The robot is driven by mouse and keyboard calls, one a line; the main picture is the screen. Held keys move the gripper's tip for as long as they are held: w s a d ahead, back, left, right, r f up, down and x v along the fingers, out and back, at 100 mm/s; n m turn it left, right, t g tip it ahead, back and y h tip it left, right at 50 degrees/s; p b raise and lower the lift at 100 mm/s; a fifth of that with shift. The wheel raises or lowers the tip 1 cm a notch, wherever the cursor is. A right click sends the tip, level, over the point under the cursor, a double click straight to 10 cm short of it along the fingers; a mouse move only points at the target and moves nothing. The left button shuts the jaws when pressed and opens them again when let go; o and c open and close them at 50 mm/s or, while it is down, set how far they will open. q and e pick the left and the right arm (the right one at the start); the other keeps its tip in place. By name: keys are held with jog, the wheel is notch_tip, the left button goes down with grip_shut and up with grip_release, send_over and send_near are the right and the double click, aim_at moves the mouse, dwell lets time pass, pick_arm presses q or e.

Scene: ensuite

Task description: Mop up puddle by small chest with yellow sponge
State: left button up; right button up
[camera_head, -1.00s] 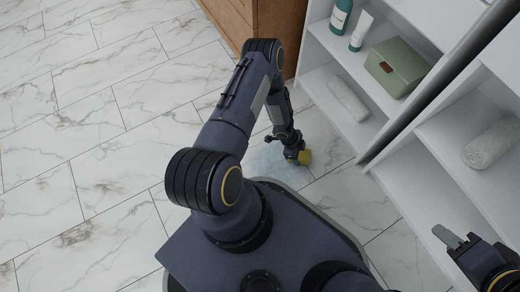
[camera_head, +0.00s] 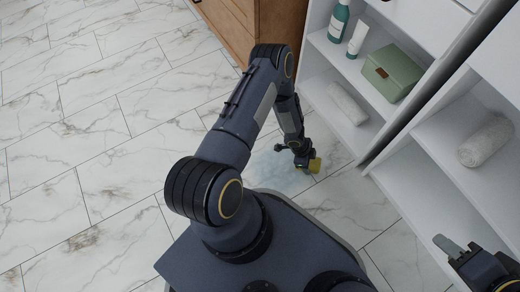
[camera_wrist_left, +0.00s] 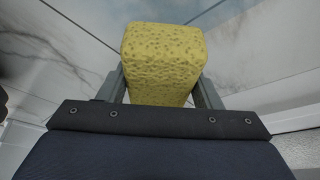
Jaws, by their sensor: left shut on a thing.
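The yellow sponge (camera_head: 315,165) is between the fingers of my left gripper (camera_head: 306,163), low near the marble floor. In the left wrist view the sponge (camera_wrist_left: 162,62) fills the space between both fingers of the left gripper (camera_wrist_left: 162,85). A pale bluish puddle (camera_head: 279,173) lies on the floor beside the sponge, in front of the wooden chest (camera_head: 228,25); my arm hides part of it. I cannot tell whether the sponge touches the floor. My right gripper (camera_head: 458,248) is at the lower right, in front of the white shelves; its opening is unclear.
White shelves (camera_head: 320,95) stand just right of the sponge. They hold a green box (camera_head: 393,72), a teal bottle (camera_head: 339,22), a white tube (camera_head: 358,40) and rolled towels (camera_head: 486,140). The marble floor (camera_head: 95,120) at left is clear.

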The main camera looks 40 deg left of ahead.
pick_arm(q)
jog(key=shift+r+p, duration=0.65)
jog(key=shift+r, duration=0.9)
